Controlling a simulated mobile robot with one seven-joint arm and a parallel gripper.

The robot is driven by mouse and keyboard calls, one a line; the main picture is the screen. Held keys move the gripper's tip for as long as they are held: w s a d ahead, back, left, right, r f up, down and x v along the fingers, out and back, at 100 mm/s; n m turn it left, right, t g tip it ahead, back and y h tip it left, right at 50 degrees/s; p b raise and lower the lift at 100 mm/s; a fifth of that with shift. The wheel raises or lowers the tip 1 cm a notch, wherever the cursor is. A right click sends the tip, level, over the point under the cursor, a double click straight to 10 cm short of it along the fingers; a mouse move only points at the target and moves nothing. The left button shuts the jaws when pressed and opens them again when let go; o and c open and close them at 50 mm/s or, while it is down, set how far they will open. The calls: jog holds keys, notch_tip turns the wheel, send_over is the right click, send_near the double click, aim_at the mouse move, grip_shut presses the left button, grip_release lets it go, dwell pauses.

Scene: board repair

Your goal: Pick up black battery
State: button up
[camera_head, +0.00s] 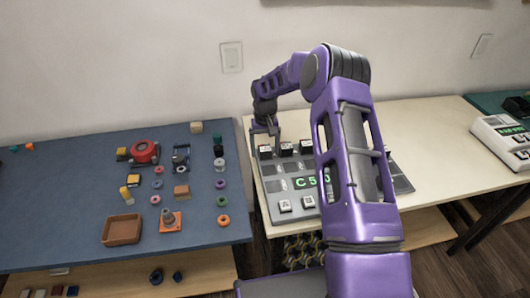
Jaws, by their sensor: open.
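A small black upright piece (218,151) stands near the right edge of the blue table (60,190), just in front of a small green piece. It is too small to tell for certain if it is the black battery. My gripper (268,132) is open and points down over the back left of a grey board (272,186) on the cream table, apart from that piece and to its right. Black-sided blocks (286,149) with white tops sit along the board's back row, close to my gripper. My arm hides part of the board.
The blue table holds a red round tool (144,151), a brown tray (122,229), an orange-based piece (170,221) and several coloured rings. A gap separates the two tables. Another grey-white device (500,138) stands at the far right.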

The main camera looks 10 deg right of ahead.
jog(key=shift+f, duration=0.15)
grip_shut()
dwell(0.4)
